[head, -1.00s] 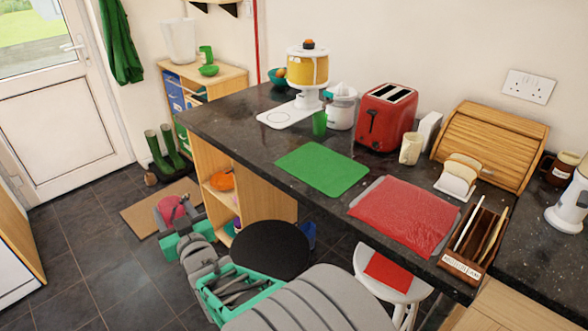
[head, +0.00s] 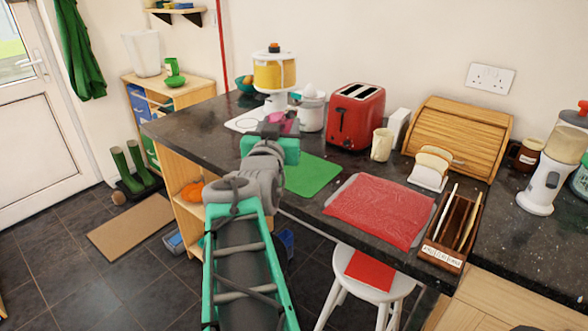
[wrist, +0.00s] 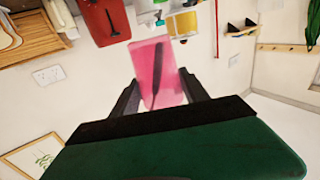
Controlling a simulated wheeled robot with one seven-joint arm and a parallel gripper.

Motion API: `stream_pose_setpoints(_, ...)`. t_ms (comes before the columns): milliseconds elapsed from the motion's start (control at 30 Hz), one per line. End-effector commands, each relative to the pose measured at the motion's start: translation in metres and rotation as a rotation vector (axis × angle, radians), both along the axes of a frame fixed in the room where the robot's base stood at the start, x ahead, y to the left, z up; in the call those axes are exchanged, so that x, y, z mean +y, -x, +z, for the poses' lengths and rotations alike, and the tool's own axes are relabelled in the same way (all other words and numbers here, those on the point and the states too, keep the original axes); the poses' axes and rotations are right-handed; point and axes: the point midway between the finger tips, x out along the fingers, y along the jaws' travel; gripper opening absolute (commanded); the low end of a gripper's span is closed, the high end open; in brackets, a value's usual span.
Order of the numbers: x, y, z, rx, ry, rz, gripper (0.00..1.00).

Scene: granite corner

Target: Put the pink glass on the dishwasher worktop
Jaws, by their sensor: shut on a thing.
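My gripper (head: 278,130) is above the dark speckled worktop (head: 215,122) in the head view. It is shut on the pink glass (head: 291,121), which shows only partly behind the dark fingers. In the wrist view the pink glass (wrist: 150,68) sits between the two dark fingers of my gripper (wrist: 160,95). The glass looks clear of the worktop, but I cannot tell how high it is. I see no clearly marked dishwasher.
Near the gripper are a juice dispenser (head: 273,72), a white juicer (head: 310,108), a green mat (head: 312,174) and a red toaster (head: 355,115). A stool (head: 368,275) stands in front.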

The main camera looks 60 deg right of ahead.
Motion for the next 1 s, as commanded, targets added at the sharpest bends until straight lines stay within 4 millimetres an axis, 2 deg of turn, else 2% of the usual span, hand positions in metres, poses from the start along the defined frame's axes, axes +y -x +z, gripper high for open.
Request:
stream_pose_setpoints(200,-0.012,0.031,-0.027,0.004,-0.003,-0.102,0.08)
stream_pose_setpoints(367,-0.017,0.035,-0.039,0.005,-0.002,-0.123,0.08)
stream_pose_setpoints(567,-0.046,0.019,-0.056,0.008,-0.005,-0.125,0.08)
stream_pose_setpoints(767,-0.087,-0.005,-0.077,0.008,-0.005,-0.124,0.08)
stream_pose_setpoints(900,-0.112,-0.02,-0.108,0.008,-0.006,-0.123,0.08)
stream_pose_setpoints(1000,-0.124,-0.027,-0.124,0.005,-0.004,-0.122,0.08)
